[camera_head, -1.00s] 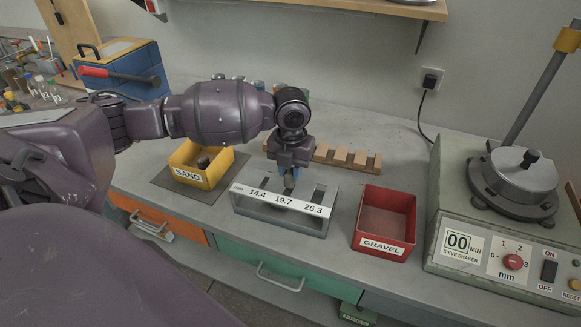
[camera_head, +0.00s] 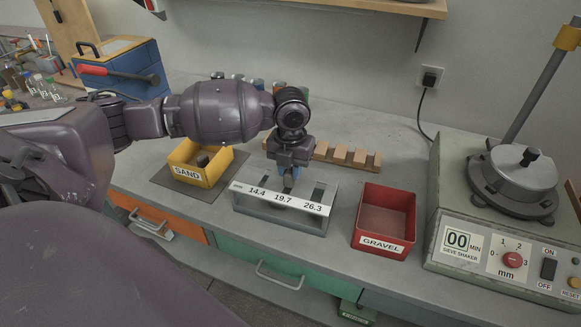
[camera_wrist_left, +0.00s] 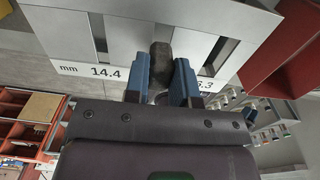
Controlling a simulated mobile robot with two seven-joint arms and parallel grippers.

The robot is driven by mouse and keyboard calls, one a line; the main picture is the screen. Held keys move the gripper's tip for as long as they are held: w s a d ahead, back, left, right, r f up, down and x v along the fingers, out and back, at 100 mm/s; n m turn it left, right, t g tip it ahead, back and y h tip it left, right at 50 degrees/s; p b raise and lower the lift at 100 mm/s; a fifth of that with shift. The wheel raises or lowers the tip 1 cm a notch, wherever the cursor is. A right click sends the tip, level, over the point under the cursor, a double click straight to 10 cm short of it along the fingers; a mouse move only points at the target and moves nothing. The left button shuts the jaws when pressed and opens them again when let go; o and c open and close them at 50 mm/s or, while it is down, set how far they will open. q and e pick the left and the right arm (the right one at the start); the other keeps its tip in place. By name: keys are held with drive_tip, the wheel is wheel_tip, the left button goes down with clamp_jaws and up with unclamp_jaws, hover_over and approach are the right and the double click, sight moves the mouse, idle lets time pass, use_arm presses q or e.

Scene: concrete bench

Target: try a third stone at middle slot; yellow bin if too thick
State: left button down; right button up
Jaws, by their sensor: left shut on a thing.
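The grey slot gauge (camera_head: 247,208) stands on the bench, its label reading 14.4, 19.7 and 26.3. My left gripper (camera_head: 289,182) points down at the middle of the gauge. In the left wrist view its blue fingers (camera_wrist_left: 162,85) are shut on a dark stone (camera_wrist_left: 161,58), which lies over the middle slot of the gauge (camera_wrist_left: 75,35) and covers the middle number. I cannot tell how far the stone is in the slot. The yellow bin (camera_head: 213,173), marked SAND, is left of the gauge with a brown stone (camera_head: 203,160) in it. My right gripper is out of view.
The red GRAVEL bin (camera_head: 411,222) stands right of the gauge and looks empty. A notched wooden rack (camera_head: 347,157) lies behind the gauge. The sieve shaker (camera_head: 480,245) fills the right end. Bare bench lies between rack and red bin.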

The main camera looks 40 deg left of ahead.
use_arm(q)
drive_tip(key=shift+f, duration=0.35)
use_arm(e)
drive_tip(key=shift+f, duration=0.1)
use_arm(q)
drive_tip(key=shift+r, duration=0.1)
idle(0.5)
drive_tip(key=shift+r+p, duration=1.25)
drive_tip(key=shift+r, duration=0.35)
drive_tip(key=shift+r+p, duration=1.7)
drive_tip(key=shift+r, duration=0.15)
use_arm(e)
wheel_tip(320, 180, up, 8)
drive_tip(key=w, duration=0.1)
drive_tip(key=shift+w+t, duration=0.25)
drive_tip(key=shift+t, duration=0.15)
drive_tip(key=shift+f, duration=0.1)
